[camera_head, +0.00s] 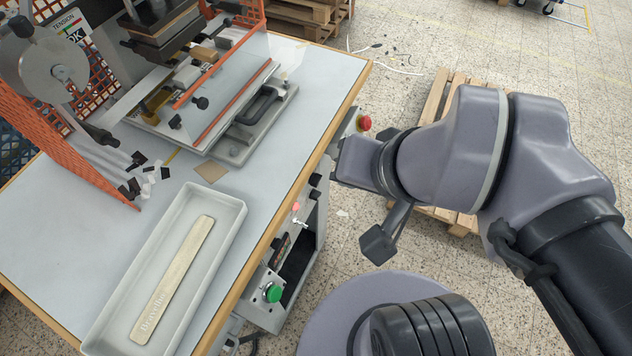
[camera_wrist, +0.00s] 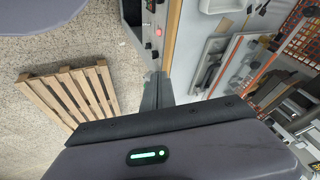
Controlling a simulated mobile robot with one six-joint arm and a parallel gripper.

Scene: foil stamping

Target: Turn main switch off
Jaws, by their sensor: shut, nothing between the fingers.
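The control panel (camera_head: 284,262) is on the side of the machine's bench, below the table edge. It carries a large green button (camera_head: 272,292), a small red button (camera_head: 296,207) and dark switches (camera_head: 314,187). I cannot tell which of them is the main switch. My gripper (camera_head: 338,178) is beside the bench's right side, near the upper end of this panel, and its fingertips are hard to make out there. In the wrist view my gripper (camera_wrist: 156,88) is shut and empty, its dark fingers close to the bench side. A red button (camera_wrist: 158,32) shows beyond them.
A red mushroom button (camera_head: 364,122) sticks out at the bench side near my wrist. The white table (camera_head: 60,215) holds a grey tray (camera_head: 228,222) with an engraved strip (camera_head: 172,281) and the stamping press (camera_head: 215,100). A wooden pallet (camera_head: 440,98) lies on the floor behind my arm.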

